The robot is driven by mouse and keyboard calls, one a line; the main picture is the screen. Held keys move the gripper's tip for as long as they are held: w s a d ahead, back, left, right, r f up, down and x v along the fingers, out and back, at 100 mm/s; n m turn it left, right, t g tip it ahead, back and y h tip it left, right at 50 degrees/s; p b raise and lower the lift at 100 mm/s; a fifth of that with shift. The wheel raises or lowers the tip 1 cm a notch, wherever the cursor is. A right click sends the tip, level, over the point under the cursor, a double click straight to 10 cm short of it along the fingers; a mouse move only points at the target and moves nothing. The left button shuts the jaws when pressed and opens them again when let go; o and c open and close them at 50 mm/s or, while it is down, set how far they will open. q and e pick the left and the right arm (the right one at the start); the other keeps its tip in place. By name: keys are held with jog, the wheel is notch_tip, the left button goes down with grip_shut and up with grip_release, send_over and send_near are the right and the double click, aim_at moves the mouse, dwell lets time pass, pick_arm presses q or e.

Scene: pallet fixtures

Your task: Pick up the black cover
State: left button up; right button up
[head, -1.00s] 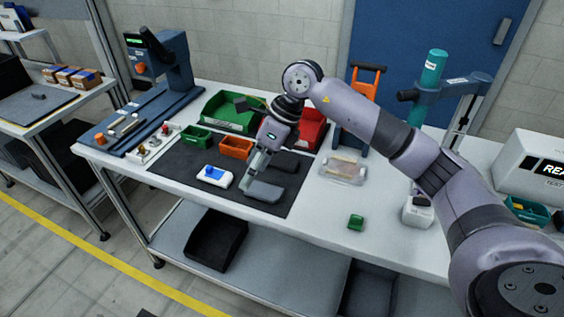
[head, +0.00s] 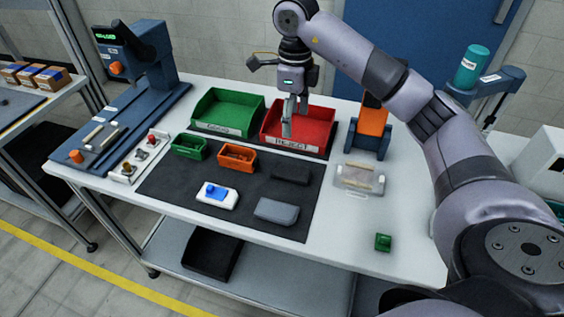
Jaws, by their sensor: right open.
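The black cover (head: 291,172) lies flat at the back right of the dark mat (head: 165,183), hard to make out against it. A grey cover (head: 276,210) lies just in front of it on the mat. My right gripper (head: 288,128) is open and empty, pointing down in front of or over the red reject bin (head: 325,130), behind and above the black cover and apart from it. My left gripper is out of view.
A white case with a blue part (head: 217,195), a green tray (head: 189,147) and an orange tray (head: 237,158) share the mat. A green bin (head: 228,108) stands behind. A clear tray (head: 359,180) and small green block (head: 383,242) sit right, with bare table around them.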

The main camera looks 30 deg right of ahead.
jog(key=p, duration=0.1)
send_over(291, 171)
notch_tip(291, 171, down, 6)
jog(key=f, duration=0.2)
jog(key=f+p, duration=0.1)
jog(key=shift+s+d+f, duration=0.15)
jog(key=shift+s+f, duration=0.05)
jog(key=shift+f, duration=0.15)
notch_tip(291, 171, down, 3)
jog(key=shift+r+p, duration=0.15)
jog(key=shift+p, duration=0.5)
notch_tip(291, 171, down, 4)
jog(key=shift+w+r+p, duration=0.15)
jog(key=shift+r+p, duration=0.05)
jog(key=shift+p, duration=0.5)
jog(key=shift+f, duration=0.3)
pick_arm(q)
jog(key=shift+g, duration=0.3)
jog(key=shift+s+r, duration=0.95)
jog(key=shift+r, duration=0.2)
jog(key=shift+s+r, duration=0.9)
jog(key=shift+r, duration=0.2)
pick_arm(e)
jog(key=c, duration=1.1)
